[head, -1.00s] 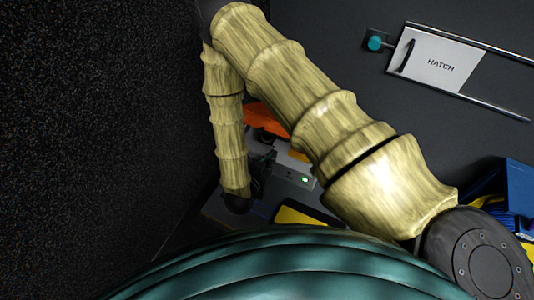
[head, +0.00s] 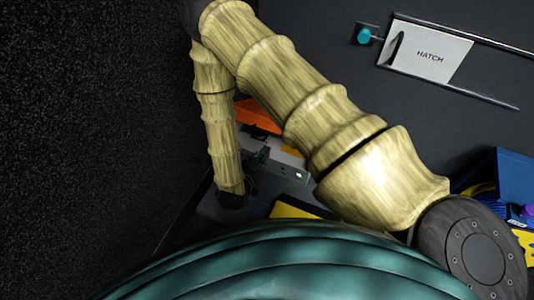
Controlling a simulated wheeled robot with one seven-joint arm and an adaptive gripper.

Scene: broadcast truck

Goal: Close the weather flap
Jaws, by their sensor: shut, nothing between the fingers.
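A white panel marked HATCH (head: 430,56) sits between two metal rails on the dark wall at upper right, with a black handle at its left end. A teal knob (head: 364,36) on a dark square plate is just left of it. Nothing in view is marked as a weather flap, and I cannot tell which part it is. My arm crosses the middle and bends down at the left.
The grey box (head: 289,168) has a green light. An orange item (head: 257,117) lies behind it, and a yellow item (head: 292,211) is in front. A blue bin (head: 508,178) stands at the right. A dark speckled wall (head: 90,120) fills the left, close to my forearm.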

